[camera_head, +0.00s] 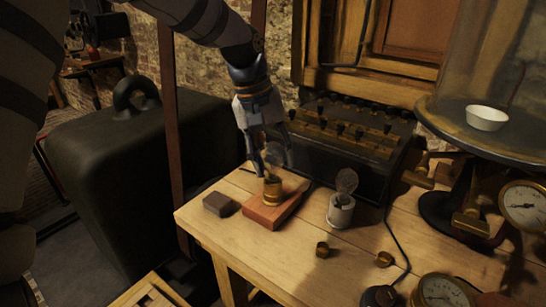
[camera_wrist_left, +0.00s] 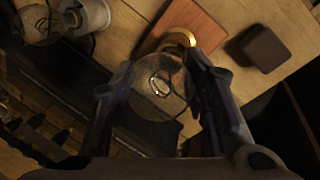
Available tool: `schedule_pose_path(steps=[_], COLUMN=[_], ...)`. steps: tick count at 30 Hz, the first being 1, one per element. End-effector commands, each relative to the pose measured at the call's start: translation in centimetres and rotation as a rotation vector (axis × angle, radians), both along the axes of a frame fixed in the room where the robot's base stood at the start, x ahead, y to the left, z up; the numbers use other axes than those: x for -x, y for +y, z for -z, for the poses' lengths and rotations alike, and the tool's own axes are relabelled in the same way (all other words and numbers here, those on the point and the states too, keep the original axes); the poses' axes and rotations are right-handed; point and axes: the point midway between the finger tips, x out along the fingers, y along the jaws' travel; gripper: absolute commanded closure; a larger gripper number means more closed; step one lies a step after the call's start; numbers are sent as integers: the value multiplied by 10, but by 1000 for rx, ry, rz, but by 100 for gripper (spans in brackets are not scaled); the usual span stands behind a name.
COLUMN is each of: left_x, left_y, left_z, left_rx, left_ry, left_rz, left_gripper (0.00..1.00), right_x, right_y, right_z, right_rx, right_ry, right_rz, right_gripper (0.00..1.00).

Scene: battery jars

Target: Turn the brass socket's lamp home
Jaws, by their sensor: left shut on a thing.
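The brass socket (camera_head: 273,191) stands upright on a reddish wooden block (camera_head: 261,216) near the left end of the table. A clear glass lamp (camera_head: 274,156) is above the socket, between the fingers of my left gripper (camera_head: 268,166). In the left wrist view the lamp's bulb (camera_wrist_left: 158,88) sits between both fingers of the left gripper (camera_wrist_left: 160,95), with the brass rim (camera_wrist_left: 180,38) just beyond it. The gripper is shut on the bulb. I cannot tell how deep the lamp's base sits in the socket. My right gripper is not in view.
A second lamp in a white socket (camera_head: 341,211) stands to the right. A dark small block (camera_head: 217,204) lies left of the wooden block. Two small brass pieces (camera_head: 322,249) lie in front. A black battery case (camera_head: 345,147) stands behind; a glass bell jar (camera_head: 490,60) stands right.

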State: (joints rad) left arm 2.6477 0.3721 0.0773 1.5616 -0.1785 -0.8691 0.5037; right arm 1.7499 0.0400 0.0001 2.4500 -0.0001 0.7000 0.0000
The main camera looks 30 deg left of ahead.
Motion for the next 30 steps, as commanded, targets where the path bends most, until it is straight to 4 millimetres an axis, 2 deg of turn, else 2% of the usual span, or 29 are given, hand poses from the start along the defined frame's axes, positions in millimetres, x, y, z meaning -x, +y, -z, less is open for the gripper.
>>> schedule_pose_path(steps=[4,5,6,8,16,19,30], left_x=[0,0,0,0,0,0,11], left_y=[0,0,0,0,0,2,19], left_z=[1,1,1,1,0,-8,-97], left_rx=[-2,-2,-1,-1,-1,-2,-1], left_ry=[3,3,3,2,2,-1,-2], left_rz=[6,6,5,4,2,2,2], left_gripper=[92,56,47,35,35,35,35], right_x=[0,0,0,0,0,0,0], right_y=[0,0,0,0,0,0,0], right_z=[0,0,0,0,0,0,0], right_rx=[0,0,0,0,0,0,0], right_ry=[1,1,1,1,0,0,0], right_rz=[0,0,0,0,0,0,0], right_gripper=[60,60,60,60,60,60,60])
